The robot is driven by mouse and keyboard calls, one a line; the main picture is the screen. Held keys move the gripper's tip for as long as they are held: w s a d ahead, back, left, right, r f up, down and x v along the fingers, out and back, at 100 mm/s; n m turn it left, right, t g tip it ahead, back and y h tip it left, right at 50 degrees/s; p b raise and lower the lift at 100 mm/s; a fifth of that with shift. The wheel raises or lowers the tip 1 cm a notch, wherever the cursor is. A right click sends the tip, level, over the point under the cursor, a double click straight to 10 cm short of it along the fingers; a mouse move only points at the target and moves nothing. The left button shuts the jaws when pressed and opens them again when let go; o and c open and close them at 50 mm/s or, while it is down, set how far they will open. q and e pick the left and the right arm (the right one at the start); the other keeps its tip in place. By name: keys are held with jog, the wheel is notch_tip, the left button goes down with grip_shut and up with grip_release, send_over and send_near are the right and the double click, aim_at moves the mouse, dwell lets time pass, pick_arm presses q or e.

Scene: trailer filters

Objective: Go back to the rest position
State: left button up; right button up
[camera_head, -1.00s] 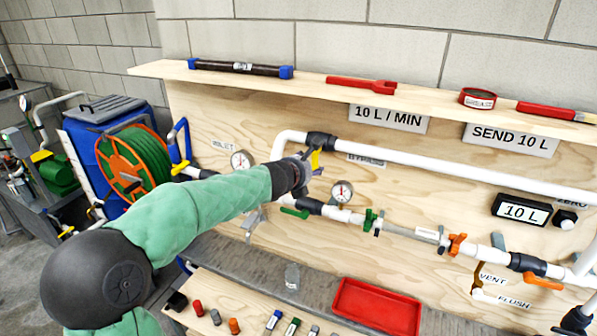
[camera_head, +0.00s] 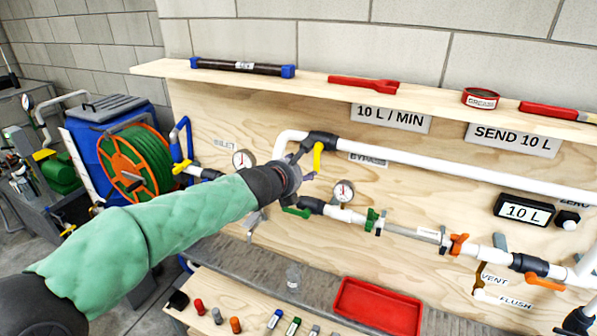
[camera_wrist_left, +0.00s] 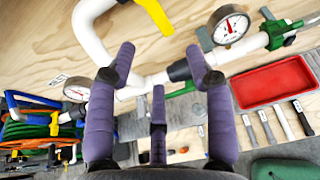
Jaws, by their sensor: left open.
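My left gripper (camera_head: 300,168) is open and empty in front of the white pipework, beside the yellow valve handle (camera_head: 318,157) at the top of the bypass pipe. In the left wrist view its purple fingers (camera_wrist_left: 158,75) are spread, with nothing between them but a third finger and the pipes and board behind. The yellow handle (camera_wrist_left: 155,14) shows just beyond the fingertips, apart from them as far as I can tell. The left forearm in its green sleeve reaches in from the lower left. My right gripper is not in view.
A plywood shelf (camera_head: 450,99) with tools runs above the pipes. A red tray (camera_head: 378,306) and several small parts lie on the bench below. A gauge (camera_head: 343,191) and a green handle (camera_head: 296,211) are close to the gripper. A hose reel (camera_head: 136,166) stands at left.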

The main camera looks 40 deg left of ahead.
pick_arm(q)
jog(key=shift+s, duration=0.15)
dwell(0.5)
jog(key=w+d+f+n+g+h, duration=0.15)
jog(key=d+f+n, duration=0.4)
jog(key=f, duration=0.55)
jog(key=d+f+n+g+h, duration=0.2)
jog(key=d+f+n, duration=0.35)
jog(key=f, duration=0.55)
jog(key=d+f+n+g+h, duration=0.2)
jog(key=d+f+n, duration=0.3)
jog(key=f, duration=0.6)
jog(key=s+d+f+n+g+h, duration=0.1)
jog(key=s+d+f+n+g, duration=0.2)
jog(key=s+d+f+n, duration=0.5)
jog(key=s+d+f+n+g, duration=0.4)
jog(key=s+d+f+n, duration=0.4)
jog(key=s+f+n, duration=0.3)
jog(key=s+f, duration=0.4)
jog(key=f, duration=0.1)
jog(key=shift+s+f+n+h, duration=0.15)
jog(key=shift+s+n+h, duration=0.2)
jog(key=shift+n, duration=0.05)
